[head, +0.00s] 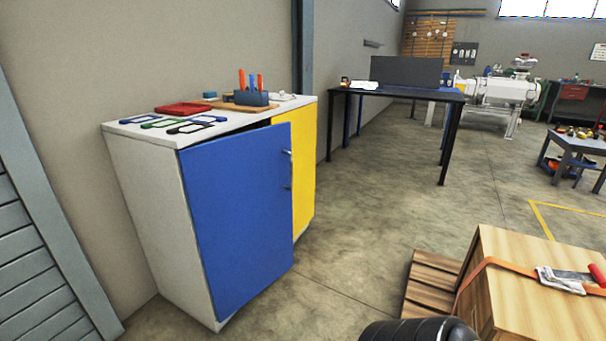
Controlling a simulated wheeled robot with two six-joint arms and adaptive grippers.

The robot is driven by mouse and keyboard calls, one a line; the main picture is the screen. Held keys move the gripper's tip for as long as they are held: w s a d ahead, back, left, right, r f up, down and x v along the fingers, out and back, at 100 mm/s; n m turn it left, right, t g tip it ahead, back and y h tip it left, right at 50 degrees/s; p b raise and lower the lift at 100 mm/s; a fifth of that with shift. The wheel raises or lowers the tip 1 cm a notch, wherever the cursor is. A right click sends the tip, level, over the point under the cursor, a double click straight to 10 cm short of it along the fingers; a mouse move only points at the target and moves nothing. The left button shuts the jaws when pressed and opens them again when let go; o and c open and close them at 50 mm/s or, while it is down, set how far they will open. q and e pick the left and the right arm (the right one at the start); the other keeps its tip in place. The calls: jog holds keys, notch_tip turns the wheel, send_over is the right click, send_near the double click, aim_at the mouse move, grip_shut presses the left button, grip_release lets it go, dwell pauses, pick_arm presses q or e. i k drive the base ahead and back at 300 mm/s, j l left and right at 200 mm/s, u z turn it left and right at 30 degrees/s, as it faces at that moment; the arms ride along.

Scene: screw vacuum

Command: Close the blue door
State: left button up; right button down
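The blue door (238,215) is on the front of a white cabinet (147,215) against the wall at the left. It stands ajar: its handle edge is swung out from the cabinet front, and a dark gap shows along its top. Its hinge side is at the left. A metal handle (288,168) sits near its right edge. A yellow door (303,170) is beside it on the right, partly hidden behind the blue door. Neither of my grippers is in view.
Tools and a red tray (182,108) lie on the cabinet top. A strapped wooden crate (515,290) on a pallet (430,283) stands at the lower right. A dark rounded object (420,330) is at the bottom edge. Concrete floor (345,275) is clear before the cabinet.

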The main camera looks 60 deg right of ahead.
aim_at(239, 187)
jog(key=i+l+z, duration=0.35)
jog(key=i+z, duration=0.7)
jog(key=i, duration=0.2)
